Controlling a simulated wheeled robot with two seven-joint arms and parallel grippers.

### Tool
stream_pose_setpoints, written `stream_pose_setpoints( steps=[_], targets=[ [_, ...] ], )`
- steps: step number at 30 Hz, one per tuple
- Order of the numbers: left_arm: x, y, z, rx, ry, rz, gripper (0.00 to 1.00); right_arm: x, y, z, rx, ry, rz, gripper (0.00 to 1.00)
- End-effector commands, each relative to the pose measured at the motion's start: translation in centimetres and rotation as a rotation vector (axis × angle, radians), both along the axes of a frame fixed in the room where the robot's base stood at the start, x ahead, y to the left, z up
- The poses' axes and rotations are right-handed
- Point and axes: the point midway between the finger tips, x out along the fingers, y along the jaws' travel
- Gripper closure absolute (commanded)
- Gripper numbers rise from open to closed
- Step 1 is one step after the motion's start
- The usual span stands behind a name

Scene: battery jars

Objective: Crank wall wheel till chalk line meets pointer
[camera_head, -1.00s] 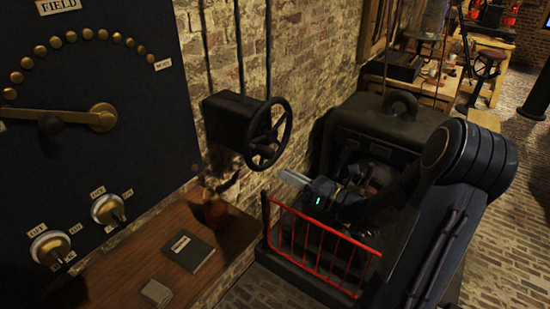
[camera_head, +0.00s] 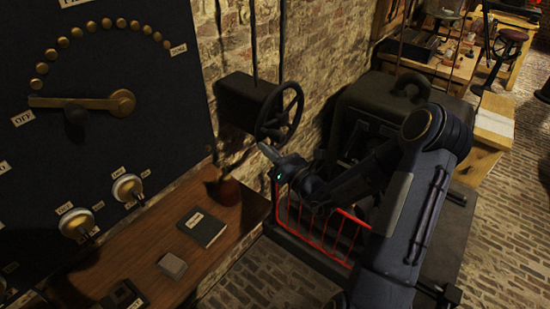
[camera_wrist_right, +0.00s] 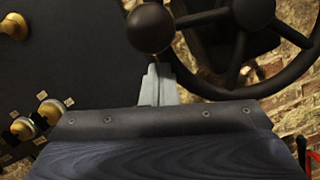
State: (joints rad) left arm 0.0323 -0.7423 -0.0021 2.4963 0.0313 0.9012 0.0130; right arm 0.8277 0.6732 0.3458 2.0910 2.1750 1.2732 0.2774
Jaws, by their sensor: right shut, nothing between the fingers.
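The dark wall wheel (camera_head: 280,111) is mounted on a black box (camera_head: 243,98) on the brick wall. In the right wrist view the wheel (camera_wrist_right: 238,52) fills the upper right, with its round crank knob (camera_wrist_right: 150,27) at upper centre. My right gripper (camera_head: 262,147) is shut and empty just below the wheel in the head view. In the wrist view its closed fingertips (camera_wrist_right: 157,70) sit just below the knob; whether they touch it I cannot tell. I cannot make out a chalk line or a pointer. My left gripper is not in view.
A dark panel (camera_head: 90,150) with a brass lever and knobs stands at left. A red railing (camera_head: 325,232) and dark machine stand close to my right arm.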

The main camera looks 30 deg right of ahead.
Motion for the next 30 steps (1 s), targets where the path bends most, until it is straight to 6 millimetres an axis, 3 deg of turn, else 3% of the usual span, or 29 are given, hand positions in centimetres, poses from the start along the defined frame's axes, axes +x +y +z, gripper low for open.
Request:
stream_pose_setpoints(
  steps=[1,4,17,23,30],
  targets=[
    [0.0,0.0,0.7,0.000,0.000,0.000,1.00,0.1,-0.3,1.0,-0.001,-0.002,0.000,1.00],
    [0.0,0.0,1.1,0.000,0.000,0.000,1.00,0.2,-0.6,1.7,-0.001,-0.001,0.001,1.00],
    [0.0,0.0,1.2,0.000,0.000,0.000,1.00,0.3,-0.8,2.0,0.001,0.001,0.002,1.00],
    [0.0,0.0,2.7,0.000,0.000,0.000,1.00,0.4,-1.1,4.0,-0.001,-0.002,0.001,1.00],
    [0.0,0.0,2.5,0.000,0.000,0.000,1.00,0.4,-1.2,3.8,0.001,-0.003,0.001,1.00]
  ],
)
